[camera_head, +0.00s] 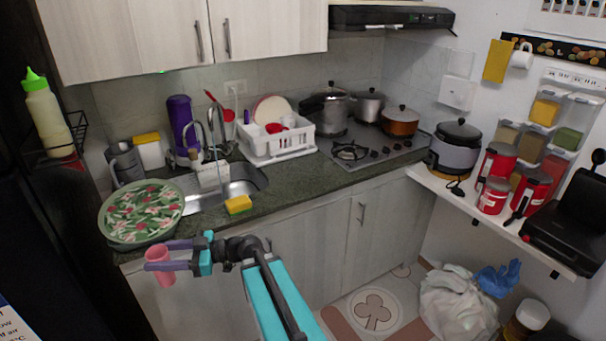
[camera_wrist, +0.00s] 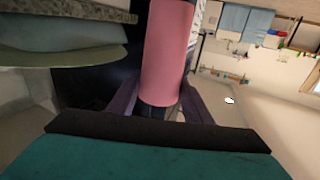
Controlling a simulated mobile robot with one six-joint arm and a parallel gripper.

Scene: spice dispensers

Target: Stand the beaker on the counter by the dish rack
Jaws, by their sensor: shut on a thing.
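A pink beaker (camera_head: 160,266) is held between the purple fingers of my gripper (camera_head: 170,256), in front of the counter's left end in the head view. It looks roughly upright there. In the wrist view the beaker (camera_wrist: 168,55) fills the top middle, between the fingers of my gripper (camera_wrist: 155,105). The white dish rack (camera_head: 276,144) stands on the dark green counter (camera_head: 310,178), right of the sink, with plates and red items in it. The beaker is well to the left of the rack and nearer the camera.
A round floral tray (camera_head: 141,211) covers the counter's left end. A yellow sponge (camera_head: 238,205) lies at the front edge by the sink (camera_head: 225,187). The stove (camera_head: 362,147) with pots is right of the rack. Bare counter lies in front of the rack.

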